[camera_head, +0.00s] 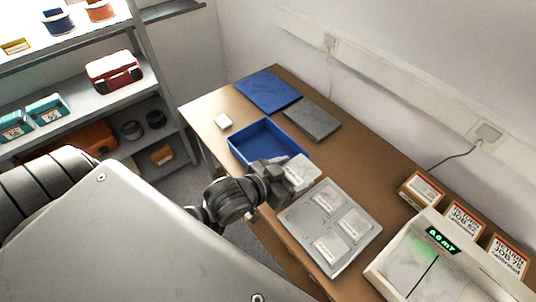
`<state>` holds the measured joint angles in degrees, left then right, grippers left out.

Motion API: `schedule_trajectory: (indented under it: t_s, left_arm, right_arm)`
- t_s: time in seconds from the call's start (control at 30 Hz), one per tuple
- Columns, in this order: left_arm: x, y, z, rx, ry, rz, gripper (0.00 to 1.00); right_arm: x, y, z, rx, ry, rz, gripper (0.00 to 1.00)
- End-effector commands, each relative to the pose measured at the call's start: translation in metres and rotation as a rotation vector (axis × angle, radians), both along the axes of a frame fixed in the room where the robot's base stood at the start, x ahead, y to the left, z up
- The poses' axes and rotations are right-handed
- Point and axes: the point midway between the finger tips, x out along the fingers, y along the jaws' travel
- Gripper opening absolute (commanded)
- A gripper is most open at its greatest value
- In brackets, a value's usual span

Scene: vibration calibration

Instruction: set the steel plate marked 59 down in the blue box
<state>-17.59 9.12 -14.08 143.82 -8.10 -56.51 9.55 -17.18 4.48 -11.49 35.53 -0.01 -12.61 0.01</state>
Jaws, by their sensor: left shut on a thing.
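My left gripper (284,178) reaches in from the left and is shut on a small pale steel plate (299,172). The plate has a white label, too small to read, so I cannot confirm the number 59. The open blue box (245,133) stands on the table just behind the gripper and looks empty where its floor shows. The plate appears at the box's near right corner and overlaps its edge in the picture; I cannot tell its height. The gripper hides part of the box's near wall. My right gripper is not in view.
A grey tray (289,220) with 3 labelled plates lies in front of the box. A device with a green display (441,240) and several cartons (421,189) stand right.

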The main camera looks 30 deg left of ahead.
Motion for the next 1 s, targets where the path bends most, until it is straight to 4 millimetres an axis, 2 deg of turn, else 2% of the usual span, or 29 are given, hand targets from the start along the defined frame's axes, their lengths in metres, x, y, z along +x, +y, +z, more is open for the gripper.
schedule_trajectory:
  t_s: [0.23, 0.37, 0.4, 0.5, 0.7, 0.83, 1.0]
  left_arm:
    - [0.017, 0.017, -0.015, 0.011, -0.010, -0.004, 0.29]
    - [0.035, 0.036, -0.022, 0.013, -0.006, -0.002, 0.29]
    - [0.042, 0.043, -0.021, 0.010, -0.001, 0.001, 0.29]
    - [0.060, 0.060, -0.032, 0.007, 0.000, 0.003, 0.29]
    - [0.083, 0.083, -0.069, 0.000, 0.001, 0.002, 0.29]
    - [0.092, 0.091, -0.084, 0.000, -0.001, 0.002, 0.29]
    - [0.096, 0.095, -0.091, -0.001, -0.003, 0.001, 0.29]
  right_arm:
    - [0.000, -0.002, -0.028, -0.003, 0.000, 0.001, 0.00]
    - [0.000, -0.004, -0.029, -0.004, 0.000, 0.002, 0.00]
    - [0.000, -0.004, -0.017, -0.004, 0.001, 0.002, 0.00]
    - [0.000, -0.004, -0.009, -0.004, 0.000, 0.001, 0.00]
    - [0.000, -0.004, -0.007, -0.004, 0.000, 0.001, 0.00]
    - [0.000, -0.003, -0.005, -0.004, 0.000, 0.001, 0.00]
    - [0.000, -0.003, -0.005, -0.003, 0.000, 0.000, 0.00]
